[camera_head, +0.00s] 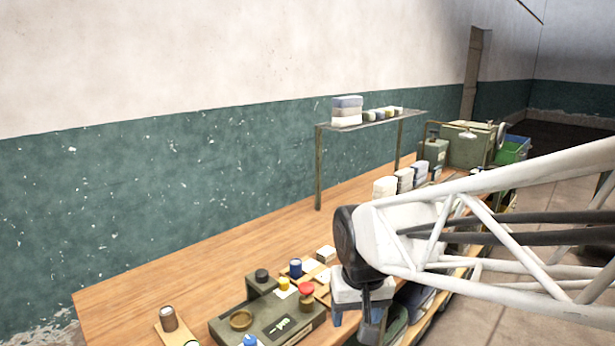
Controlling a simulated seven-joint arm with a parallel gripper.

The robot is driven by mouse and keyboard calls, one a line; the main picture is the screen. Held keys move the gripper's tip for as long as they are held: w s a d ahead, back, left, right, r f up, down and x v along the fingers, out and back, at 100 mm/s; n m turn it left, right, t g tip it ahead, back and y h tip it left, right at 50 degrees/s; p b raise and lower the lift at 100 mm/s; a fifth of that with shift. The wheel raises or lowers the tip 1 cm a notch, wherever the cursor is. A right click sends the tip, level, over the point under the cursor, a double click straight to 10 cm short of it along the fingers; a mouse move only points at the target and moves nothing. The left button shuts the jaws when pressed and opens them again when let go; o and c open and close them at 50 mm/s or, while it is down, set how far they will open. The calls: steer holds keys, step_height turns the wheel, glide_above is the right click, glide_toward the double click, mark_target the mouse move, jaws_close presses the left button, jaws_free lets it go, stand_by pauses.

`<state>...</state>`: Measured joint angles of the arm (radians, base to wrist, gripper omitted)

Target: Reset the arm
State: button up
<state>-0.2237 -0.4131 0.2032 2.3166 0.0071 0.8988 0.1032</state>
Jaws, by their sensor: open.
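My white lattice arm reaches in from the right edge of the head view to a black joint. My gripper (356,318) hangs below that joint, pointing down at the front edge of the wooden bench (210,262). It is small in the picture, with a pale body and bluish fingers set apart. It is open and I see nothing held in it. Part of the bench front behind the gripper and arm is hidden.
Left of my gripper stands a dark green box (262,328) with a brass dish (241,319). A blue jar (295,268), a red-topped item (306,289) and a brown cylinder (169,318) are near. A raised shelf (375,120) stands behind. The bench's back left is clear.

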steer(key=s+d+r+m+t, duration=0.1)
steer(key=s+d, duration=0.9)
steer(key=s, duration=0.2)
steer(key=shift+r+m+h, duration=0.3)
steer(key=shift+r, duration=0.05)
stand_by(0.5)
